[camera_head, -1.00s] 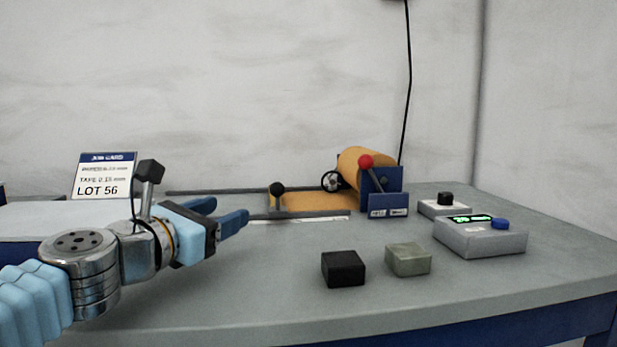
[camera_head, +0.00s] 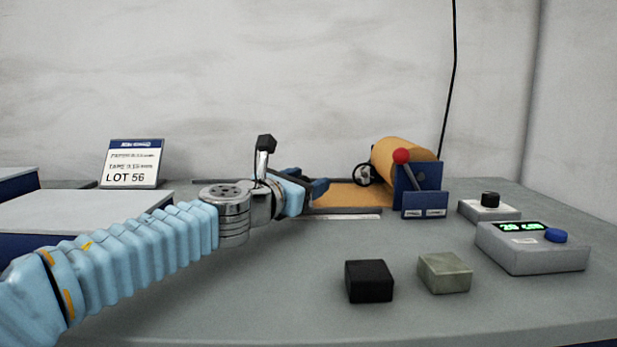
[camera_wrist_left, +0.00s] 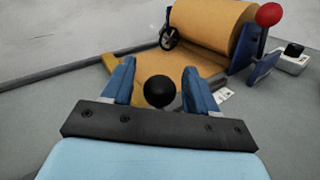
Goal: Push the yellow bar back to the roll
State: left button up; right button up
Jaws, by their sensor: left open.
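The yellow bar (camera_wrist_left: 110,63) lies across the strip of foil, with a black ball knob (camera_wrist_left: 159,91) on it. The copper-coloured roll (camera_wrist_left: 208,30) stands beyond it, and the foil (camera_wrist_left: 178,66) runs between them. The roll also shows in the head view (camera_head: 402,156). My left gripper (camera_wrist_left: 160,82) is open, with a finger on each side of the knob; I cannot tell if either touches it. In the head view my left gripper (camera_head: 319,188) is at the left end of the foil (camera_head: 350,195) and hides the bar and knob. My right gripper is out of view.
A red-knobbed lever (camera_head: 401,157) stands at the roll's front. A black block (camera_head: 369,281), a grey-green block (camera_head: 444,272) and a display box (camera_head: 530,248) sit on the table. A LOT 56 card (camera_head: 132,163) stands at left.

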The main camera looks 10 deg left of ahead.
pick_arm(q)
jog(key=shift+w+d, duration=0.15)
jog(key=shift+w, duration=0.35)
grip_shut()
jog(key=shift+d, duration=0.1)
